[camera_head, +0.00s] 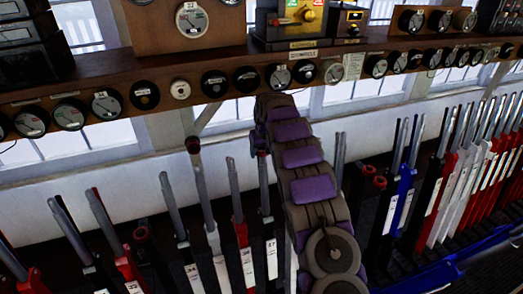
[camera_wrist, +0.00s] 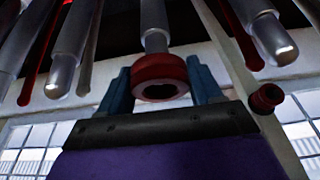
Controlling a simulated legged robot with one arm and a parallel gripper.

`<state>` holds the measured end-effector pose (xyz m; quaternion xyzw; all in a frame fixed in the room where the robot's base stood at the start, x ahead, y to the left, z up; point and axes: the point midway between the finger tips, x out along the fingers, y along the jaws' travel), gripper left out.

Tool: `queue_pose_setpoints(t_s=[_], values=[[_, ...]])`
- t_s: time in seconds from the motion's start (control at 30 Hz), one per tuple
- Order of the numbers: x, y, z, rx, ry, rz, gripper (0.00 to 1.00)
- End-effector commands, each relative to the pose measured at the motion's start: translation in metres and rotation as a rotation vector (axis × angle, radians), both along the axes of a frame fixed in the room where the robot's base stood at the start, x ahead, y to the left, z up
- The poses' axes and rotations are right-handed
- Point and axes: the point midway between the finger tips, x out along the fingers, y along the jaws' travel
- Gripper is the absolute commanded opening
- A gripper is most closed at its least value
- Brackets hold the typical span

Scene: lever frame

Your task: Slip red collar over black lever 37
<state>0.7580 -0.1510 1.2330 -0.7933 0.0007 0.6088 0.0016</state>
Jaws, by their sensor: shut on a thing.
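My gripper (camera_wrist: 161,82) shows in the wrist view with its two blue fingers on either side of a red collar (camera_wrist: 160,67). It is shut on the collar, whose dark hole faces the camera. A bare metal lever handle (camera_wrist: 153,38) lies in line just beyond the collar. I cannot tell whether its tip is inside the collar or only behind it. In the head view, my arm reaches forward among the levers and its far end largely hides my gripper and the held collar. The lever number plates are too small to pick out lever 37 surely.
Neighbouring metal handles (camera_wrist: 272,38) stand close on both sides in the wrist view. Loose-looking red rings (camera_head: 376,180) lie low at right. A shelf of dials (camera_head: 160,88) runs above the levers.

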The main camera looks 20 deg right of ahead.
Motion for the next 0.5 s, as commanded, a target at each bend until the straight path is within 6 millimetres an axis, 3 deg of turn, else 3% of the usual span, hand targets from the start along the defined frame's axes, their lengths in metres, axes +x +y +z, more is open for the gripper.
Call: queue_pose_setpoints(t_s=[0.5], values=[[-0.003, 0.000, -0.015, 0.000, 0.001, 0.000, 0.38]])
